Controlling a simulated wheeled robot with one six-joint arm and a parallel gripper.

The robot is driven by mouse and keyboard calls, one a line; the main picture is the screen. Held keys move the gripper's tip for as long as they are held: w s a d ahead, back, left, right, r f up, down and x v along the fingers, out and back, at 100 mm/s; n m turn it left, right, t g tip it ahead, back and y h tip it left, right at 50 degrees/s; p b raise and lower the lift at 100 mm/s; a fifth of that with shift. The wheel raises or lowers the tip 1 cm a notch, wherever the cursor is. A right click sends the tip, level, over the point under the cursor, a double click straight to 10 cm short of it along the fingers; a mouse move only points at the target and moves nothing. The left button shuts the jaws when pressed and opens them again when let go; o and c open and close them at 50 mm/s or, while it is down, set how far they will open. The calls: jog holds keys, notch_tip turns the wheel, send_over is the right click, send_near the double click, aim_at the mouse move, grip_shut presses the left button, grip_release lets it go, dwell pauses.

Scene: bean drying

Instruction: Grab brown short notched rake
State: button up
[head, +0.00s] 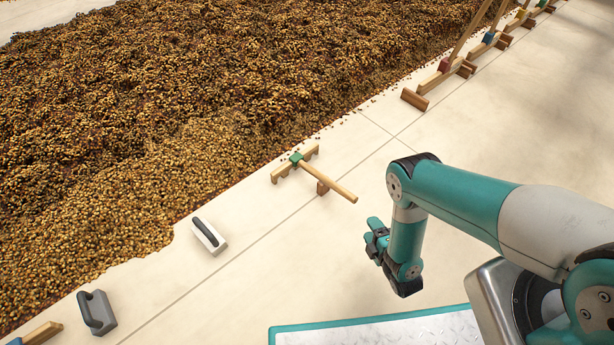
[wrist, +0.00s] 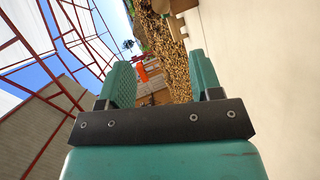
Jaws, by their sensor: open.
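A short light-brown wooden rake (head: 335,189) lies on the pale floor beside the bean bed in the head view. Its head looks notched, with gaps along its lower edge, and a green block joins head and handle. The handle points to the lower right, toward my arm, and rests on a small darker brown block (head: 322,187). My gripper (head: 374,237) is to the right of and below the handle's end, apart from it. In the wrist view its two green fingers (wrist: 162,80) stand wide apart with nothing held between them. A brown wooden piece at that view's top edge is cut off and unclear.
Coffee-coloured beans (head: 150,110) cover the upper left. A white block with a dark handle (head: 209,236) and a grey one (head: 96,312) lie along the bed's edge. Several long-handled rakes (head: 441,74) stand at the upper right. The floor around the short rake is clear.

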jog(key=b, duration=0.6)
send_near(348, 195)
jog(key=w+f, duration=0.3)
jog(key=w, duration=0.2)
jog(key=shift+a+r, duration=0.25)
jog(key=shift+a, duration=0.2)
jog(key=b+x, duration=0.1)
jog(key=b, duration=0.1)
jog(key=b+x, duration=0.2)
jog(key=shift+w+f, duration=0.15)
jog(key=shift+f, duration=0.3)
jog(key=b+x, duration=0.1)
jog(key=b, duration=0.2)
jog(key=shift+w+a, duration=0.1)
jog(key=shift+w, duration=0.2)
jog(key=shift+w+r, duration=0.15)
jog(key=shift+r, duration=0.1)
grip_shut()
